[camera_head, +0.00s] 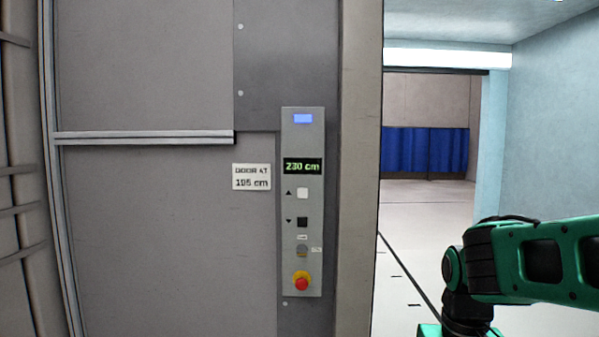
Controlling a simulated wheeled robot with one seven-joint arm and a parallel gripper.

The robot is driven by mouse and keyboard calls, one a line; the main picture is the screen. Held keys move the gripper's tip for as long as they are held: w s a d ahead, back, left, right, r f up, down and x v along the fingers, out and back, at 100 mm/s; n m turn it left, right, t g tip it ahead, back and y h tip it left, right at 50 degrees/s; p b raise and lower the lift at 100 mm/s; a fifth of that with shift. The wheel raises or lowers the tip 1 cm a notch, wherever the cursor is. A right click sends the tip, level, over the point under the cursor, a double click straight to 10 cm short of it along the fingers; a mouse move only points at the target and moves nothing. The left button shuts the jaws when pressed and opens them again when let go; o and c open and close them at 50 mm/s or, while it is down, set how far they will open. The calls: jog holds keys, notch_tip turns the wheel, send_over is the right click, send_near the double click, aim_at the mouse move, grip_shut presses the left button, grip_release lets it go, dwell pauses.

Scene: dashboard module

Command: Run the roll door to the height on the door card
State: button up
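The door card (251,177) is a white plate on the grey wall and reads "DOOR AT 195 cm". Right of it is a tall grey control panel (314,225). Its green display (303,166) reads 230 cm. Below are a white up button (303,193) and a black down button (302,222). The roll door cannot be clearly told in this view. My green and black arm shows at the lower right, but my gripper is out of view.
A grey rail (143,137) juts from the wall on the left. Right of the wall edge is an opening with clear pale floor and a blue curtain-like band (424,151) at the back.

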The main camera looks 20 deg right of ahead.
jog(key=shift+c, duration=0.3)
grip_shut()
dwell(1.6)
